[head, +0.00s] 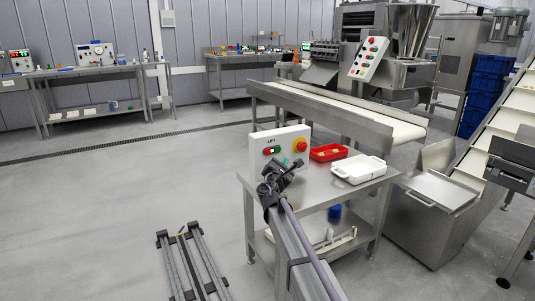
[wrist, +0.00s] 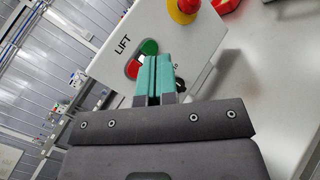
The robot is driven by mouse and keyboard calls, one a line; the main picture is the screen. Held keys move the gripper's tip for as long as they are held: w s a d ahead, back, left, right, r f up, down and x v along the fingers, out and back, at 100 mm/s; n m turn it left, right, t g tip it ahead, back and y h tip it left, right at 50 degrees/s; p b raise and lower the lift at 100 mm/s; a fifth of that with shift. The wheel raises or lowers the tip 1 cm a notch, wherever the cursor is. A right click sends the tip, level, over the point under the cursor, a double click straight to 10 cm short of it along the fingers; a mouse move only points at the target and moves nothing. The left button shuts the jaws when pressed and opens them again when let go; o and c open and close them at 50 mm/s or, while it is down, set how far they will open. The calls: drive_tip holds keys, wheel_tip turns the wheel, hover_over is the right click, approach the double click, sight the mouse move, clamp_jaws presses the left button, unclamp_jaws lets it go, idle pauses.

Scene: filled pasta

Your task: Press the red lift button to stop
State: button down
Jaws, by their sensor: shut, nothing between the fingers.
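The white lift panel (head: 259,139) stands on the steel table's left rear corner. It fills the upper middle of the wrist view (wrist: 116,68), with the word LIFT on it. Its oval button unit has a red button (head: 267,151) and a green button (head: 276,148). In the wrist view the red button (wrist: 132,69) is left of my fingertips and partly visible, and the green button (wrist: 149,47) is just above them. My gripper (wrist: 153,58) is shut and empty, its teal fingers in front of the panel. It also shows in the head view (head: 285,161). Contact cannot be told.
A red mushroom button on a yellow base (head: 300,145) is on the panel's right part. A red tray (head: 328,153) and a white tray (head: 358,169) lie on the table (head: 315,191) to the right. A conveyor (head: 340,108) stands behind. Open floor lies left.

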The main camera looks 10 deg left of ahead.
drive_tip(key=w+a, duration=0.1)
drive_tip(key=w, duration=0.1)
drive_tip(key=w+a, duration=0.3)
drive_tip(key=w, duration=0.1)
drive_tip(key=shift+a, duration=0.25)
drive_tip(key=shift+w, duration=0.1)
idle(1.6)
drive_tip(key=shift+w+a, duration=0.25)
drive_tip(key=shift+w, duration=0.05)
drive_tip(key=shift+w+a, duration=0.25)
drive_tip(key=shift+w, duration=0.1)
idle(0.6)
drive_tip(key=shift+s, duration=0.1)
drive_tip(key=shift+s+d, duration=0.5)
drive_tip(key=shift+s, duration=0.1)
drive_tip(key=s+d, duration=0.1)
drive_tip(key=s, duration=0.1)
drive_tip(key=s+d, duration=0.2)
idle(0.6)
